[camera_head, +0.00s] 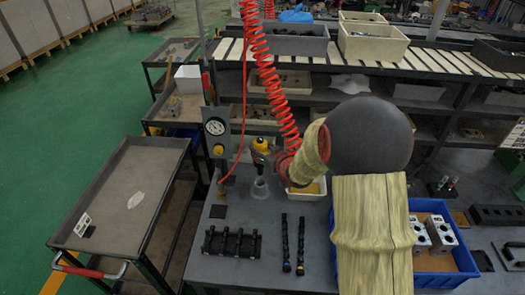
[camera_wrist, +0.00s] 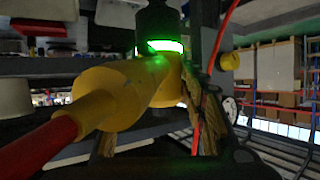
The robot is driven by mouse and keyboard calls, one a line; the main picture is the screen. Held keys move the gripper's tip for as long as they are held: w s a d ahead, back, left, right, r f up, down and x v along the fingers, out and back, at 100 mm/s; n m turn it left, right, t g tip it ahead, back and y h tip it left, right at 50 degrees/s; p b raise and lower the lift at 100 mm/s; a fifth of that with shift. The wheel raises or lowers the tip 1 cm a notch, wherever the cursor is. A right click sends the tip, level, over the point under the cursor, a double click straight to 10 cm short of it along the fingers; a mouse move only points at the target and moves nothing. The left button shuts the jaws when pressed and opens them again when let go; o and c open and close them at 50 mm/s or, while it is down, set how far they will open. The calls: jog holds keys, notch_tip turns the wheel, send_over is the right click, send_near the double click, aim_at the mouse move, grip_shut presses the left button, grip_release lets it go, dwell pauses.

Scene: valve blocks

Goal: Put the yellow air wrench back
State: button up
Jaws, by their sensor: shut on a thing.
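The yellow air wrench (camera_head: 261,145) is held upright in my gripper (camera_head: 270,153), with its dark lower end pointing down. A grey cone-shaped holder (camera_head: 260,188) stands on the table just below it; whether the tip touches it I cannot tell. In the wrist view the wrench (camera_wrist: 115,92) fills the middle, with a glowing green ring and a red hose end at lower left. My gripper (camera_wrist: 165,115) is shut on its yellow body there. My arm hides part of the grip in the head view.
A coiled red hose (camera_head: 267,75) hangs beside the wrench. A gauge panel (camera_head: 216,133) stands left of the holder. A black manifold (camera_head: 232,243) and two dark rods (camera_head: 293,244) lie in front. A blue bin (camera_head: 440,258) with metal blocks is at right.

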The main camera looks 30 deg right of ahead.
jog(key=shift+w+r, duration=0.2)
jog(key=shift+r, duration=0.05)
jog(key=b, duration=0.4)
send_over(261, 170)
jog(key=shift+s+d+f, duration=0.1)
jog(key=shift+s+f, duration=0.15)
jog(key=shift+f, duration=0.95)
jog(key=shift+s+f, duration=0.2)
jog(key=shift+f, duration=1)
jog(key=shift+f+b, duration=2.6)
jog(key=shift+f, duration=0.9)
